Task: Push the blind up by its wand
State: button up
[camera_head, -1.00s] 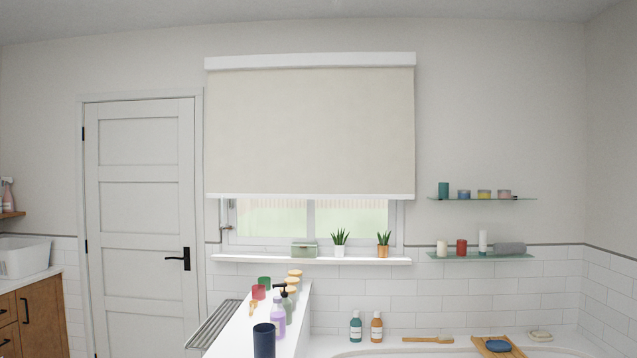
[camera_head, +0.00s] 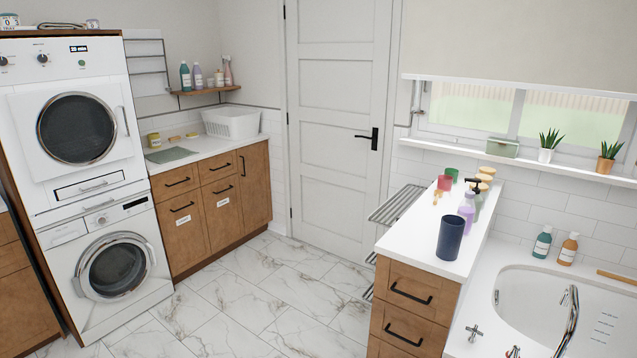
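The cream roller blind (camera_head: 520,40) hangs over the upper part of the window at the upper right, its top out of frame. Its pale bottom bar (camera_head: 520,86) runs across the window, with a strip of glass (camera_head: 560,113) showing below. A short, thin upright metal piece (camera_head: 417,98) shows just under the bar's left end; I cannot tell whether it is the wand. My gripper is not in view.
A white-topped cabinet (camera_head: 400,243) with bottles and a dark cup (camera_head: 451,237) stands before the window, beside the bath (camera_head: 540,290). The sill (camera_head: 480,158) holds a box and two plants. The marble floor (camera_head: 250,290) is clear left of the cabinet.

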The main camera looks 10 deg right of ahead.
aim_at(588, 77)
jog(key=u, duration=0.35)
jog(key=i, duration=0.95)
jog(key=u, duration=0.5)
jog(key=i, duration=1.65)
jog(key=z, duration=0.55)
jog(key=i, duration=1.35)
jog(key=z, duration=0.5)
